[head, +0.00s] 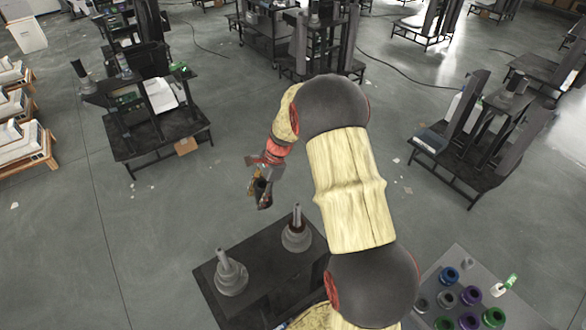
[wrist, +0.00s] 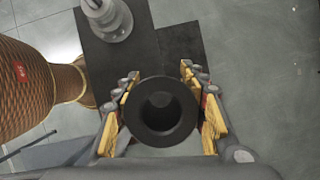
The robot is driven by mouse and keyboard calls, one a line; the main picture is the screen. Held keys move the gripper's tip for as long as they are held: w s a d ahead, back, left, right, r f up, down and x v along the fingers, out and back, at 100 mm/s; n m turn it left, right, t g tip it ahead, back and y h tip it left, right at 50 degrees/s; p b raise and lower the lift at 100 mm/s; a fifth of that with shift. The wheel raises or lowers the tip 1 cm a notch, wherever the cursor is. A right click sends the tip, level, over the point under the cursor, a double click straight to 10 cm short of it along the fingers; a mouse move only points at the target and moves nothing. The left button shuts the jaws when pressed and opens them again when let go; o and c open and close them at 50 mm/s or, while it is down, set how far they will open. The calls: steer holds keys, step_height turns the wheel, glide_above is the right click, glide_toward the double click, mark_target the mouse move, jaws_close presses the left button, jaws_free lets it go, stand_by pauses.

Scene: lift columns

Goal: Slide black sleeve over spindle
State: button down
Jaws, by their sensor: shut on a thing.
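My gripper (head: 262,186) is shut on the black sleeve (head: 265,201), held in the air beyond the black stand (head: 262,297). In the wrist view the sleeve (wrist: 160,140) is a thick dark ring seen end-on, between the yellow pads of my gripper (wrist: 160,88). Two grey spindles stand upright on the stand: one at the left (head: 230,275) and one at the right (head: 297,232), each with a stepped round base. Both look bare. The sleeve is apart from both. One spindle (wrist: 108,18) shows at the top of the wrist view, left of the sleeve.
A grey table (head: 462,262) at the lower right holds several purple, green, blue and grey rings. Other black workstations stand at the back left (head: 160,140) and right (head: 465,140). White goods on wooden racks (head: 25,150) line the left edge. Open grey floor surrounds the stand.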

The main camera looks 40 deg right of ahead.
steer(key=s+d+r+m+t+h+p, duration=0.3)
steer(key=s+d+r+m+p, duration=0.55)
steer(key=m, duration=0.25)
steer(key=shift+s+a+f+b, duration=0.1)
steer(key=shift+a+f+b, duration=0.05)
steer(key=shift+f+b, duration=1.95)
steer(key=shift+f+b, duration=4.75)
steer(key=shift+f, duration=1.5)
